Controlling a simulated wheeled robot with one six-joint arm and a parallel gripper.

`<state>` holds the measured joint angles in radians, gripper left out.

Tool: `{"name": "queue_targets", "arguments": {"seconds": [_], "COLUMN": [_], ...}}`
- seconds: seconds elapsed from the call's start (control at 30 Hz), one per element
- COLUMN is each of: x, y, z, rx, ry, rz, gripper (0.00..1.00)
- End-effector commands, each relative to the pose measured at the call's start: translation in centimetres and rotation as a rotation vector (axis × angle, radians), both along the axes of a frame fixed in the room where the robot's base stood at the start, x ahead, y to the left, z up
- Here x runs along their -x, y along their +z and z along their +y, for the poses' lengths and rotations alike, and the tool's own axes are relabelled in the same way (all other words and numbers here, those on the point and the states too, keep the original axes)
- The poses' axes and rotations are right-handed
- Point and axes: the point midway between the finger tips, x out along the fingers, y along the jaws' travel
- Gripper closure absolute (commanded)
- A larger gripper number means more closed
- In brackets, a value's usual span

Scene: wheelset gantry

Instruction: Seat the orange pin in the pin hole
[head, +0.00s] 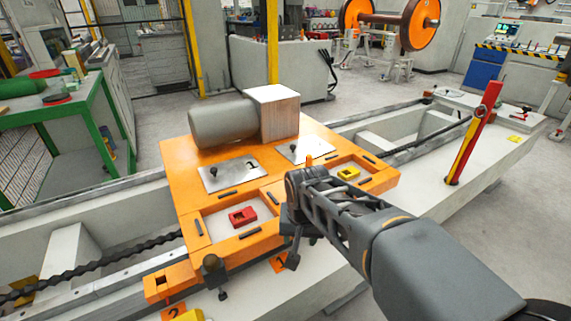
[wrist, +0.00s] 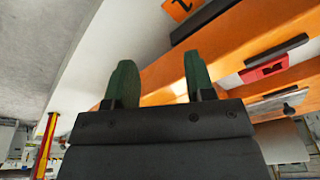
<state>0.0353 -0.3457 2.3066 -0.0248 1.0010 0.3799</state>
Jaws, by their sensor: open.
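A small orange upright piece (head: 309,160), which may be the orange pin, shows just behind my arm's wrist on the orange carriage (head: 180,165); its lower part is hidden. A dark square opening (head: 161,281) shows in an orange block at the carriage's front left corner; I cannot tell if it is the pin hole. My gripper is at the carriage's front edge, mostly hidden by my arm in the head view. In the wrist view my gripper (wrist: 160,84) has two green fingers spread apart with nothing between them. The orange carriage side lies beyond them.
A red block (head: 242,216) and a yellow block (head: 348,173) sit in recesses of the carriage. A grey cylinder (head: 222,122) and a pale box (head: 272,112) stand at its back. A dark knob (head: 213,268) stands near the front left. A red-yellow lever (head: 473,130) rises at right.

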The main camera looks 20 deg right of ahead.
Motion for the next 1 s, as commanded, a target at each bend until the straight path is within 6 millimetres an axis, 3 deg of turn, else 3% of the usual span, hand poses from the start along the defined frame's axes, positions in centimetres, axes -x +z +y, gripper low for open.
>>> {"name": "queue_targets", "arguments": {"seconds": [0.03,0.2,0.3,0.5,0.63,0.73,1.0], "x": [-1.7,-6.9,-9.6,-13.6,-14.9,-15.4,-15.3], "y": [4.2,11.7,15.2,19.7,21.0,20.9,16.3], "z": [-0.6,-2.4,-3.3,-5.3,-6.2,-6.7,-7.5], "rx": [-0.012,-0.04,-0.041,-0.026,-0.016,-0.01,-0.007], "ry": [-0.133,-0.65,-0.933,-1.386,-1.568,-1.648,-1.691], "rz": [0.018,0.067,0.081,0.078,0.067,0.063,0.059], "gripper": [0.51,0.51,0.51,0.51,0.51,0.51,0.51]}}
